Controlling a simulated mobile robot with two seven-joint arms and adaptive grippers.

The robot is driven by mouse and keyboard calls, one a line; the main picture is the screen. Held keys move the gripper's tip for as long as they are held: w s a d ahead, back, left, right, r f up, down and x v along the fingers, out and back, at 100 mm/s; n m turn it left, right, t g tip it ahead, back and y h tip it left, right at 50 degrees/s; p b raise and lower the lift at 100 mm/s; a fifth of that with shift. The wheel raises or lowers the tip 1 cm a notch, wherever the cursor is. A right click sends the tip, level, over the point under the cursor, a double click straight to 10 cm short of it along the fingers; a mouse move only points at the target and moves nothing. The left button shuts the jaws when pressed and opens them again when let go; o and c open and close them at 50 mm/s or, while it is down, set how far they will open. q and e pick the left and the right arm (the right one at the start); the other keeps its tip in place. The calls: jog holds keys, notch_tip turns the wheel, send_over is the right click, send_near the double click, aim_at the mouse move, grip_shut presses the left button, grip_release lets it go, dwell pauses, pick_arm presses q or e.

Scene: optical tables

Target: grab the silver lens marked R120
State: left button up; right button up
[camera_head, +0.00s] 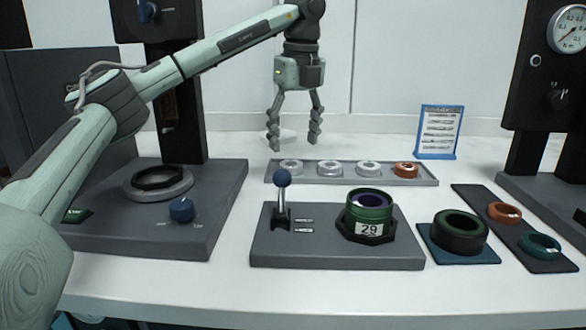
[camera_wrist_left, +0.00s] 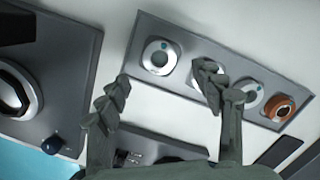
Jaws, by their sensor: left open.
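A long grey tray (camera_head: 352,179) holds three silver lenses and one copper lens in a row. The left silver lens (camera_head: 291,167) also shows whole in the left wrist view (camera_wrist_left: 160,57). The middle silver lens (camera_head: 330,168) is partly hidden by a finger in the left wrist view. The right silver lens (camera_head: 368,168) sits beside the copper lens (camera_head: 406,170). I cannot read which one is marked R120. My left gripper (camera_head: 294,143) is open and empty, pointing down above the tray's left end. My right gripper is not in view.
In front of the tray stands a grey base (camera_head: 335,250) with a blue-knobbed lever (camera_head: 282,180) and a green mount labelled 29 (camera_head: 369,215). A dark stand base (camera_head: 215,225) is at left. A blue-framed card (camera_head: 438,132) stands behind the tray's right end.

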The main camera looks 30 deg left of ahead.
aim_at(291, 163)
pick_arm(q)
jog(key=f, duration=0.2)
jog(key=a+f, duration=0.1)
jog(key=f, duration=0.2)
jog(key=shift+w, duration=0.2)
jog(key=shift+c, duration=0.5)
jog(key=c, duration=1.2)
jog(key=shift+o, duration=0.2)
jog(key=shift+r, duration=0.1)
